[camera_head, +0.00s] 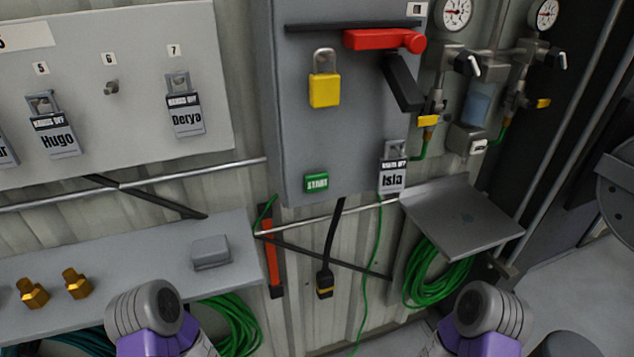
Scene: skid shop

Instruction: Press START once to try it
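The green START button (317,183) is on the lower left of the front of the grey electrical box (287,110). Its white lettering faces me and nothing covers it. A red handle (375,40) lies horizontal near the top of the box. A yellow padlock (324,90) hangs below a dark bar at the handle's left. A padlock with a tag reading Isla (392,178) hangs at the box's lower right edge. Grey and purple links of my two arms show at the bottom edge, well below the button. Neither gripper shows in this view.
A lock board (120,135) at left holds tagged padlocks, including Hugo (58,140) and Derya (186,118). A shelf (130,265) below carries brass fittings (75,283) and a grey block (210,252). Gauges, a small grey shelf (460,215) and green hoses (438,275) are at right.

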